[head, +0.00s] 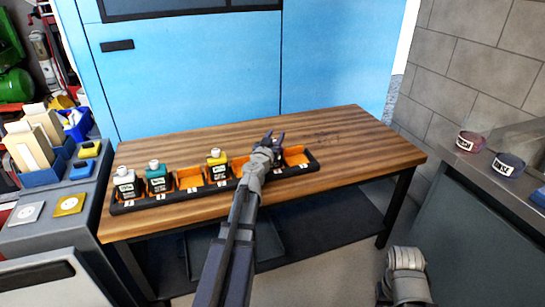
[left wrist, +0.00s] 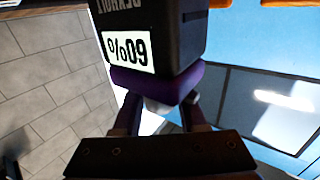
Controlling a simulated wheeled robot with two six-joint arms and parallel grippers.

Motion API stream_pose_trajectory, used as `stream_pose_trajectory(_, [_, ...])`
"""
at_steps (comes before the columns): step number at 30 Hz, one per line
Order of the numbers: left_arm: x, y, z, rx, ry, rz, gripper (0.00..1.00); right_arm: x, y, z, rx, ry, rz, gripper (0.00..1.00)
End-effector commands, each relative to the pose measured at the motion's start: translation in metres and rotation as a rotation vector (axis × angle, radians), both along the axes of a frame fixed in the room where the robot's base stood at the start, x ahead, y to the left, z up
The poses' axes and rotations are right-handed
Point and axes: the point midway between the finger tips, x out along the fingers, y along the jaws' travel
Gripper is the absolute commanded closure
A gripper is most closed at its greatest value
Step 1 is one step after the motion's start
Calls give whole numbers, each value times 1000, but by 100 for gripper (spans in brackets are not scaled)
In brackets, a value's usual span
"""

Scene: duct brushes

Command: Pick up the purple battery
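In the left wrist view the purple battery (left wrist: 150,82) is a black block with a purple top and a white "60%" label, shown upside down. In the head view my left arm mostly covers it at the right part of the rack. My left gripper (head: 275,136) is at its top end. In the left wrist view the left gripper's fingers (left wrist: 160,112) stand apart and run behind the purple top. Their tips and any contact with its knob are hidden. A grey part of my right arm shows at the lower right; its fingers do not show.
The dark rack (head: 155,202) stands on the wooden table (head: 345,160), with white, teal and yellow batteries and empty orange slots. A blue cabinet (head: 190,75) is behind. A grey counter (head: 480,165) with two round items is at right. The table's right part is clear.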

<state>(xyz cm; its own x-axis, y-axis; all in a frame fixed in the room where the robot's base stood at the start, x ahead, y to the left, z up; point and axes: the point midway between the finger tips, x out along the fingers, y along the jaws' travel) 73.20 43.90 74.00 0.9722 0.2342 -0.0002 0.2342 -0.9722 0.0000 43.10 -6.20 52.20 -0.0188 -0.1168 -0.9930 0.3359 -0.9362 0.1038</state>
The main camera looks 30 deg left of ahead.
Motion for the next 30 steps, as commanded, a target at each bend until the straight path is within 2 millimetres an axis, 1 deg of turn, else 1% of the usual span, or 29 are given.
stream_pose_trajectory(1, [0,0,0,0,0,0,66,0,0,0,0,0,0,50])
stream_pose_trajectory(2, [0,0,0,0,0,0,69,0,0,0,0,0,0,50])
stream_pose_trajectory(10, [0,0,0,0,0,0,99,0,0,0,0,0,0,50])
stream_pose_trajectory(30, [0,0,0,0,0,0,100,0,0,0,0,0,0,50])
